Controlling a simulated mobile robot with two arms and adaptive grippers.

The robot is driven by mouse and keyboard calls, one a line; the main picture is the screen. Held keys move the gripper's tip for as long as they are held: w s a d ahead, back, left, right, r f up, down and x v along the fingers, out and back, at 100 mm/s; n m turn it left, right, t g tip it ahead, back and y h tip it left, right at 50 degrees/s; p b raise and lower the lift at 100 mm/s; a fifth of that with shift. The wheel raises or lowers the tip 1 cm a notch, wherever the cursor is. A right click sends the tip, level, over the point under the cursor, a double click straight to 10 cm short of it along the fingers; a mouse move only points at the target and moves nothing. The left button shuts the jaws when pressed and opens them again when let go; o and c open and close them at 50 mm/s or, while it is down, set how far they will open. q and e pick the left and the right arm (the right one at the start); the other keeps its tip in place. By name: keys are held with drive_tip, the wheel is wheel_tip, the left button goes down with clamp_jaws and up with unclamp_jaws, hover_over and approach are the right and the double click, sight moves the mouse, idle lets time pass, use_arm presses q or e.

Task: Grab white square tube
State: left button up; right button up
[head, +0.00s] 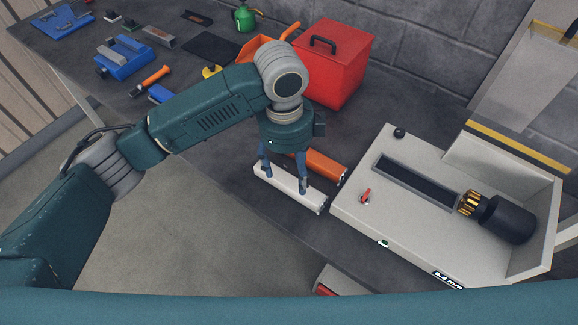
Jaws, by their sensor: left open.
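The white square tube (288,191) lies on the dark workbench, left of the grey machine, with its right end near the machine's edge. My left gripper (283,184) points down over it, open, with its fingers at the tube. I cannot tell whether the fingers touch it. An orange tube (325,165) lies just behind the white one, partly hidden by the gripper. My right gripper is not in view.
The grey machine (360,225) with a slot, a red switch and a black cylinder fills the right side. A red toolbox (335,68) stands behind the gripper. Blue trays, a green oil can (244,18) and several tools lie at the upper left.

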sight(287, 183)
use_arm(q)
drive_tip(key=shift+w+a+r+m+y, duration=0.2)
drive_tip(key=shift+w+a+r, duration=0.2)
drive_tip(key=shift+w, duration=0.15)
drive_tip(key=shift+w+a+r+m+y, duration=0.1)
drive_tip(key=shift+w+a+r+y, duration=0.15)
drive_tip(key=shift+w+a, duration=0.2)
drive_tip(key=shift+f, duration=0.35)
drive_tip(key=f, duration=0.1)
drive_tip(key=f+p, duration=0.1)
drive_tip(key=f, duration=0.1)
drive_tip(key=shift+s+f, duration=0.2)
drive_tip(key=shift+f, duration=0.35)
drive_tip(key=f, duration=0.1)
drive_tip(key=f+p, duration=0.1)
drive_tip(key=f, duration=0.1)
drive_tip(key=f+p, duration=0.1)
drive_tip(key=f, duration=0.1)
drive_tip(key=shift+s+d, duration=0.2)
drive_tip(key=shift+d, duration=0.15)
drive_tip(key=shift+f, duration=0.25)
drive_tip(key=shift+w+r, duration=0.1)
clamp_jaws()
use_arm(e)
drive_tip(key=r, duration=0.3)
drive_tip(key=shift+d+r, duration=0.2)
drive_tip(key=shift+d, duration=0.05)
